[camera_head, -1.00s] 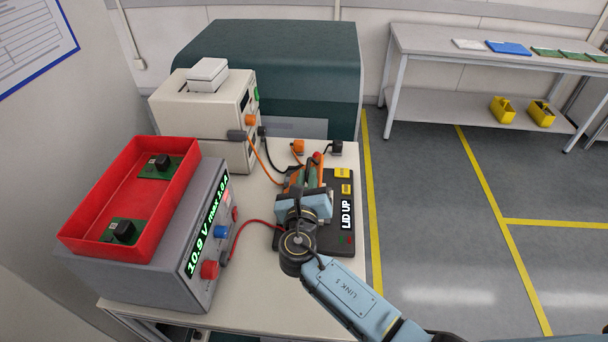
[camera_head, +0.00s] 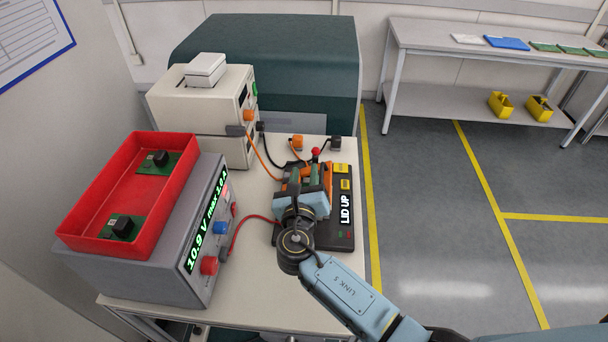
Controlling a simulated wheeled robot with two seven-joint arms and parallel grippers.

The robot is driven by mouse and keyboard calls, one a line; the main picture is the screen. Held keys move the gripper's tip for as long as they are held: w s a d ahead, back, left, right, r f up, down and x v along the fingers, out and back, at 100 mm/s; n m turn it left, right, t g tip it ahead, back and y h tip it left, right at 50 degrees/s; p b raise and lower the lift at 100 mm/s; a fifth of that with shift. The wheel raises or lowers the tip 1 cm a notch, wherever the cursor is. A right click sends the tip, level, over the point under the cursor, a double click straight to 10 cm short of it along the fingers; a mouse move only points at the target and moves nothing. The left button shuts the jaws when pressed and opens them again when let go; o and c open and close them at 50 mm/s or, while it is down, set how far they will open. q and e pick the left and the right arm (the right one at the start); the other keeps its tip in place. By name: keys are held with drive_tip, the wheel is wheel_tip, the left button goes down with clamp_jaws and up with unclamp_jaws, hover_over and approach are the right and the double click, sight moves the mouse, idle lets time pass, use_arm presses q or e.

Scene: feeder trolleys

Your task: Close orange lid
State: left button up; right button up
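The orange lid (camera_head: 327,178) shows only in part on a dark test fixture (camera_head: 343,239) on the white trolley. The fixture's display reads "LID UP". A red knob (camera_head: 315,153) shows just beyond my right gripper (camera_head: 303,178). My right arm comes in from the lower right, and its gripper is over the fixture at the lid. The gripper body hides much of the lid and the fixture's middle. I cannot tell whether the fingers are open or shut, or whether they touch the lid. My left gripper is not in view.
A grey power supply (camera_head: 172,278) with a red tray (camera_head: 75,237) of boards on top stands left of the fixture. Cream instruments (camera_head: 200,109) stand behind it. Red, orange and black cables run near the fixture. A bench (camera_head: 440,45) stands at the back right beyond open floor.

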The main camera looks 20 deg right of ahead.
drive_tip(key=v, duration=1.3)
drive_tip(key=shift+s+f, duration=0.1)
drive_tip(key=shift+s, duration=0.05)
